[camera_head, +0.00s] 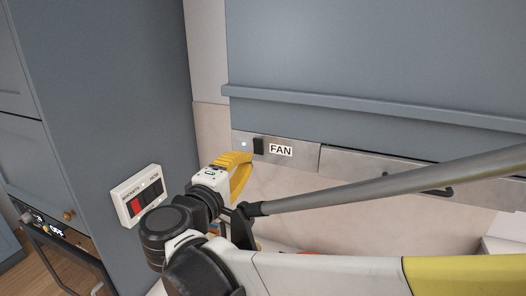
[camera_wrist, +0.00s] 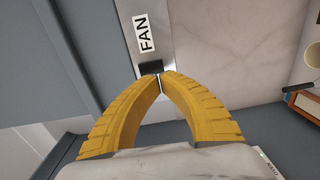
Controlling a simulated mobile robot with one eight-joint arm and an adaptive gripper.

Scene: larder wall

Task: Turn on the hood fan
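The hood fan switch is a small black rocker (camera_head: 258,146) on the metal strip under the blue-grey hood, left of a white FAN label (camera_head: 280,151). A small whitish light (camera_head: 244,144) sits left of it. In the wrist view the black switch (camera_wrist: 151,67) lies just beyond my fingertips, below the sideways FAN label (camera_wrist: 147,33). My gripper (camera_head: 246,160) has yellow fingers and is just below and left of the switch. In the wrist view my gripper (camera_wrist: 161,77) has its tips together with nothing between them. I cannot tell whether the tips touch the switch.
A white wall panel (camera_head: 138,196) with a red and a black rocker is on the tall cabinet side at left. A dark handle (camera_head: 433,191) is on the strip at right. Books (camera_wrist: 303,107) show at the wrist view's right edge.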

